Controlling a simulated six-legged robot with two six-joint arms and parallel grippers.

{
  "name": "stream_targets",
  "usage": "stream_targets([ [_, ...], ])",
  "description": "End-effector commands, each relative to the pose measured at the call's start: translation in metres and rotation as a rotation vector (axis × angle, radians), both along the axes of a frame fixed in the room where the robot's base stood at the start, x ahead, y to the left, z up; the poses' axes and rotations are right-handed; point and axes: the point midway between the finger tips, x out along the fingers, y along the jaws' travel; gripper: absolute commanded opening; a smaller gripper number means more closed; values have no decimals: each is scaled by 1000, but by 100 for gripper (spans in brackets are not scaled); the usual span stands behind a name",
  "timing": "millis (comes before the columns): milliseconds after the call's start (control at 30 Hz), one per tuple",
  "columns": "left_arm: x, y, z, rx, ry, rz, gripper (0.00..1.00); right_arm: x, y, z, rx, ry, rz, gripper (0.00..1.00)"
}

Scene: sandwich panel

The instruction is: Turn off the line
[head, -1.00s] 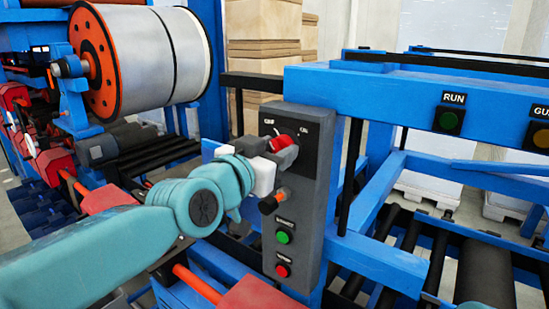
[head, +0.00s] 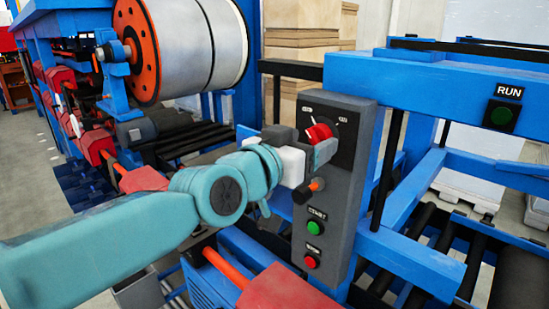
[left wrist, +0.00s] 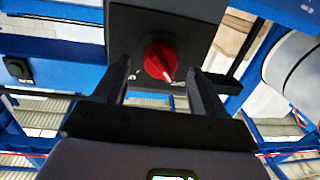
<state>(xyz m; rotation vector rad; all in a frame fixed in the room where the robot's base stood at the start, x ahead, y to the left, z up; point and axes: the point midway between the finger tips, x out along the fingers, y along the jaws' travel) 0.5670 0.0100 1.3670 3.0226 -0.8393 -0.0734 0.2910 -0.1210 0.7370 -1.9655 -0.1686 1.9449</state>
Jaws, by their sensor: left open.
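A red rotary knob (head: 319,133) sits at the top of a dark grey control box (head: 336,190), between printed marks, the right one reading ON. My left gripper (head: 300,145) is open at the knob, its grey fingers to either side and partly covering it. In the left wrist view, the knob (left wrist: 160,62) shows between the two dark fingertips of the left gripper (left wrist: 162,78), with gaps visible on both sides. Its white mark points down and slightly right there. Below the knob are an orange-and-black lever (head: 309,192), a green START button (head: 315,228) and a red button (head: 311,261). My right gripper is out of view.
A blue frame beam (head: 440,85) with a green RUN button (head: 501,116) is right of the box. A large roll (head: 190,45) stands behind, at the left. Red machine parts (head: 290,290) lie below my left arm.

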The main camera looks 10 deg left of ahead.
Motion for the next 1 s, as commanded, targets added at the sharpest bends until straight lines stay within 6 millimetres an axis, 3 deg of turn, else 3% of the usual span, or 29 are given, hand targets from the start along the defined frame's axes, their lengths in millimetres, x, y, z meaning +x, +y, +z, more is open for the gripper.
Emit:
stream_targets([
  [300,-74,45,5,0,-2,1,71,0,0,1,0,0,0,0],
  [500,-105,63,6,-1,1,0,71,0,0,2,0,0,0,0],
  [700,-116,70,5,0,2,0,71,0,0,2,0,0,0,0],
  [1000,-116,72,5,1,3,3,71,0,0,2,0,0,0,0],
])
